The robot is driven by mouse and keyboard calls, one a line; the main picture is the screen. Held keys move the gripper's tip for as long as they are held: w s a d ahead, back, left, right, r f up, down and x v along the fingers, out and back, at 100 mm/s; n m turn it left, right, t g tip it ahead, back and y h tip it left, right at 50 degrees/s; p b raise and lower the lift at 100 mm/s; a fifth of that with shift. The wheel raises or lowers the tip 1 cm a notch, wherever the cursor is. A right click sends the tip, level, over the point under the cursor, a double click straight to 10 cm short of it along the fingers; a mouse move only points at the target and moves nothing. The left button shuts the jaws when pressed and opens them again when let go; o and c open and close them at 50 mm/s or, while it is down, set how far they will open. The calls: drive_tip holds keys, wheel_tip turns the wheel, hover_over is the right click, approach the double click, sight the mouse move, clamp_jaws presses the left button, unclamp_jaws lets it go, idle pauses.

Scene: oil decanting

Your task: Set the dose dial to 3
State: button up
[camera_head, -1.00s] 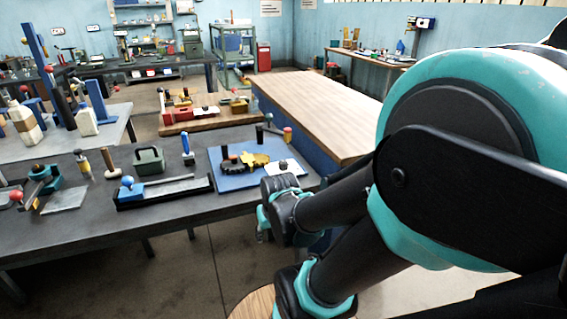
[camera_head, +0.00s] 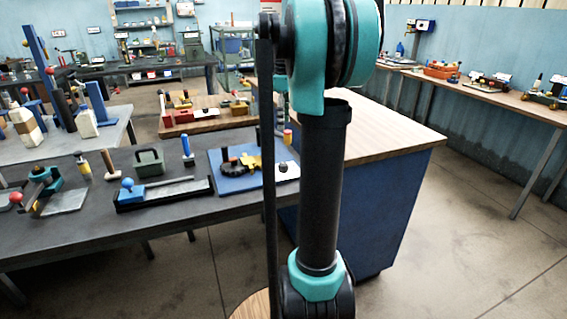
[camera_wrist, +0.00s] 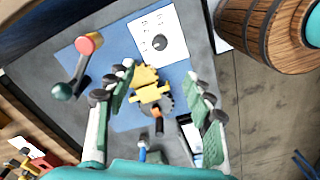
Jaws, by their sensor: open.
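The dose dial appears to be the small dark round knob on a white plate (camera_wrist: 176,51); the knob (camera_wrist: 159,42) shows in the wrist view, near the top centre. The plate lies on a blue mat (camera_wrist: 95,65). Marks on the plate are too small to read, so the setting cannot be told. In the head view the white plate (camera_head: 289,177) sits at the mat's right end, partly hidden by my arm. My gripper (camera_wrist: 160,71) is open and empty, its fingers spread below the plate in the picture. The gripper is not visible in the head view.
A yellow part with a dark gear (camera_wrist: 150,92) lies on the mat between the fingers in the picture. A red-topped post with a dark ball (camera_wrist: 88,44) stands left of the plate. In the head view, a blue cabinet with a wooden top (camera_head: 385,190) stands beyond the bench.

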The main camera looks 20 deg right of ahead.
sight(284, 164)
wheel_tip(284, 164, down, 17)
drive_tip(key=shift+f, duration=0.15)
idle(0.5)
drive_tip(key=c, duration=1.2)
drive_tip(key=shift+o, duration=0.2)
